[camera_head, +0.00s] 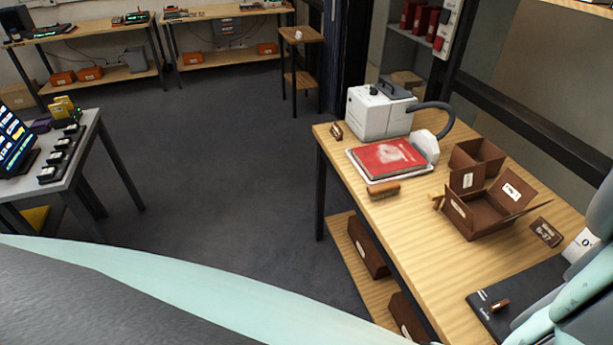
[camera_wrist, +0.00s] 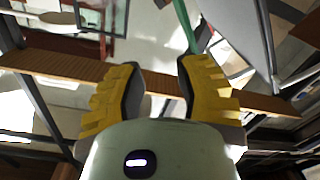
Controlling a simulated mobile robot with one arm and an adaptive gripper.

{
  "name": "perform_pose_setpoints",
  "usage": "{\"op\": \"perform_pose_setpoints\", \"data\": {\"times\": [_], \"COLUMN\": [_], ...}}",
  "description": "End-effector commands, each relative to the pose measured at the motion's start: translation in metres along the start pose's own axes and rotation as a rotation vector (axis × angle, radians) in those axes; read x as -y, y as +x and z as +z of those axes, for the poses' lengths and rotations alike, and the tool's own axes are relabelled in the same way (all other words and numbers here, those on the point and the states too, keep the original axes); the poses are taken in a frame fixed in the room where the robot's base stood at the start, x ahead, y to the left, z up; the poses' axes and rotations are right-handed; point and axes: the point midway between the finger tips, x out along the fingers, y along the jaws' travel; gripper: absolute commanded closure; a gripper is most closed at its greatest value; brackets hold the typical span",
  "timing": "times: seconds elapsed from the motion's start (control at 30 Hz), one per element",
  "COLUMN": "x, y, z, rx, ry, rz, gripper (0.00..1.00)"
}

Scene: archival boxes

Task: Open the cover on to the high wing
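A red book (camera_head: 388,156) with a pale mark on its cover lies closed and flat on a white tray-like support (camera_head: 381,183) on the wooden table. I cannot make out which part of the support is the high wing. In the wrist view, my gripper (camera_wrist: 158,68) has its two yellow-padded fingers spread apart, with nothing between them. The gripper is outside the head view, where only part of my arm shows at the right edge. The wrist view does not show the book.
A white machine (camera_head: 378,112) with a dark hose stands behind the book. A brush (camera_head: 385,190) lies in front. Brown boxes (camera_head: 479,212) stand to the right, one with raised flaps. A dark mat (camera_head: 525,292) lies nearer. The floor (camera_head: 225,150) left of the table is clear.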

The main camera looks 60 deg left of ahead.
Motion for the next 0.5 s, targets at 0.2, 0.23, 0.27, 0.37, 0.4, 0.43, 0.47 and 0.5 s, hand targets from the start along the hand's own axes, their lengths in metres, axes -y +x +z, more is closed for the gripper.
{"op": "perform_pose_setpoints", "data": {"times": [0.2,0.23,0.27,0.37,0.4,0.43,0.47,0.5], "x": [0.0,0.0,-0.001,-0.001,-0.001,0.0,0.0,0.0], "y": [-0.036,-0.039,-0.043,-0.051,-0.053,-0.055,-0.056,-0.057], "z": [0.002,0.001,0.001,0.0,0.001,0.001,0.001,0.001], "rx": [0.006,0.005,0.004,0.003,0.003,0.004,0.004,0.004], "ry": [0.001,0.001,0.0,0.0,0.0,0.0,0.0,0.0], "rz": [0.001,0.001,0.002,0.002,0.001,0.001,0.001,0.001], "gripper": [0.67,0.67,0.67,0.67,0.67,0.67,0.67,0.67]}}
